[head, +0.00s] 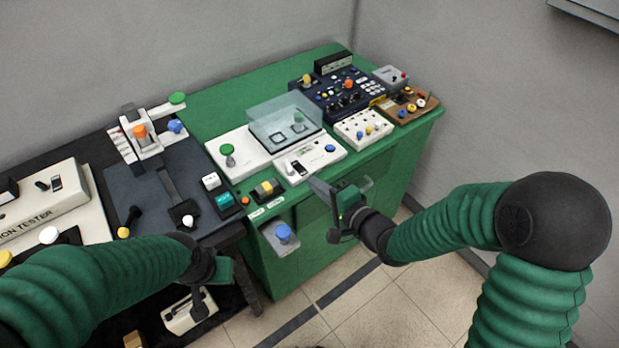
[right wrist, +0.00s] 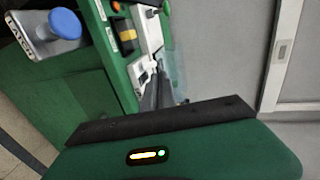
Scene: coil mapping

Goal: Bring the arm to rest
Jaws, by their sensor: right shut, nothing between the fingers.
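My right arm comes in from the right in the head view. Its green gripper (head: 322,190) is in the air in front of the green bench (head: 408,165), near the front edge. Its grey fingers point left toward the bench and are shut with nothing between them. In the right wrist view the fingers (right wrist: 160,96) show above the dark edge of the gripper body. My left arm comes in from the lower left. Its gripper (head: 203,298) points down over the dark lower area, and its fingers are too unclear to read.
A grey tray with a blue knob (head: 284,233) juts from the bench front, left of my right gripper. White panels, a clear cover (head: 284,118) and a dark knob panel (head: 345,95) stand on the bench. A tester (head: 45,208) stands at left. Floor at right is free.

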